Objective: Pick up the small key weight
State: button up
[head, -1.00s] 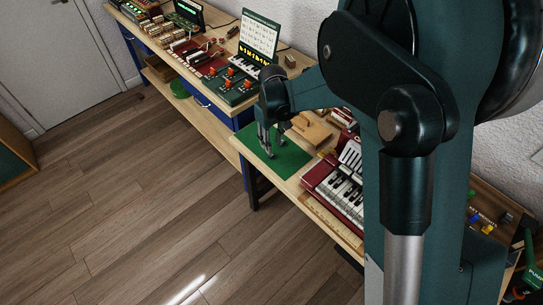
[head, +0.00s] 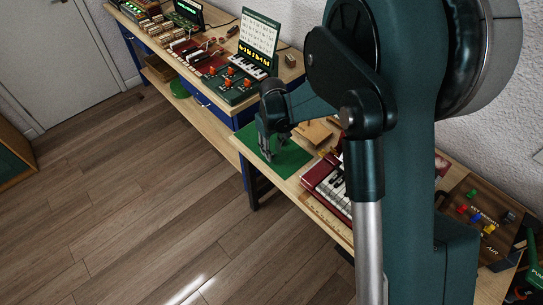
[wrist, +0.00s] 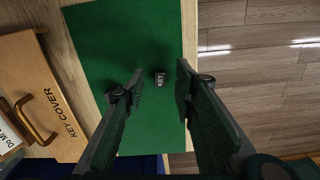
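The gripper appears empty. In the head view my gripper (head: 275,156) points down over the green mat (head: 293,158) near the bench's front edge. I cannot make out the weight in that view.
A wooden key cover (wrist: 35,85) with a brass handle lies left of the mat in the wrist view. A red keyboard (head: 325,183) stands beside the mat. Another bench with a green device (head: 232,84) stands behind. Open floor (head: 130,190) lies in front.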

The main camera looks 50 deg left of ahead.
jog(key=shift+f, duration=0.85)
grip_shut()
